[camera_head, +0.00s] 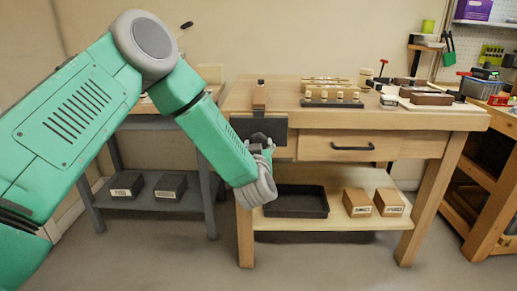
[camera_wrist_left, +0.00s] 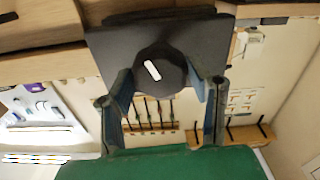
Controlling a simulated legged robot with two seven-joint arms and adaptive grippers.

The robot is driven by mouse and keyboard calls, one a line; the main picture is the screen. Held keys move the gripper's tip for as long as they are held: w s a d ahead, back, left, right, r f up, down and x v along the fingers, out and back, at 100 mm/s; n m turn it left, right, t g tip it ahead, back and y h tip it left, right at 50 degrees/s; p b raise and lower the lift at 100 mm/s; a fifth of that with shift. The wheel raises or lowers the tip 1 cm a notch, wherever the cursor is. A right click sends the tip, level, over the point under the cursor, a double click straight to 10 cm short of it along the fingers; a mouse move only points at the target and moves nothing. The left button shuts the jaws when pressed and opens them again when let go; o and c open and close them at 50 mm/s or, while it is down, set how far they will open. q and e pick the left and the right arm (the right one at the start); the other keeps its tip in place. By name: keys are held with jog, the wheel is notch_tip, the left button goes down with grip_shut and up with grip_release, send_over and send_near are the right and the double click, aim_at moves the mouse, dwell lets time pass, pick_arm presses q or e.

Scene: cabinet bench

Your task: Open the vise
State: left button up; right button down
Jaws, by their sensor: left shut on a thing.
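The vise (camera_head: 247,127) is on the left front of the wooden workbench, with a dark front jaw plate. In the left wrist view the plate (camera_wrist_left: 118,45) fills the upper middle, with a round dark knob (camera_wrist_left: 160,62) at its centre that has a white mark. My left gripper (camera_head: 262,146) is in front of the plate. In the left wrist view my left gripper's two fingers (camera_wrist_left: 163,95) stand on either side of the knob, shut on it. How far the jaw stands from the bench edge is hard to tell. My right gripper is not in view.
The workbench (camera_head: 400,121) has a drawer with a dark handle (camera_head: 352,147). Its lower shelf holds a black tray (camera_head: 297,203) and wooden boxes (camera_head: 388,202). A grey side table (camera_head: 150,190) stands left. Blocks and a rack (camera_head: 333,103) lie on the bench top.

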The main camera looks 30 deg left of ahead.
pick_arm(q)
jog(key=shift+s+f+n, duration=0.1)
jog(key=shift+f+n, duration=0.15)
jog(key=shift+n, duration=0.05)
jog(key=shift+d+n+b, duration=0.1)
jog(key=shift+n+b, duration=0.75)
jog(key=shift+n, duration=1.15)
jog(key=n+b, duration=0.2)
jog(key=n, duration=0.2)
jog(key=shift+s+f, duration=0.1)
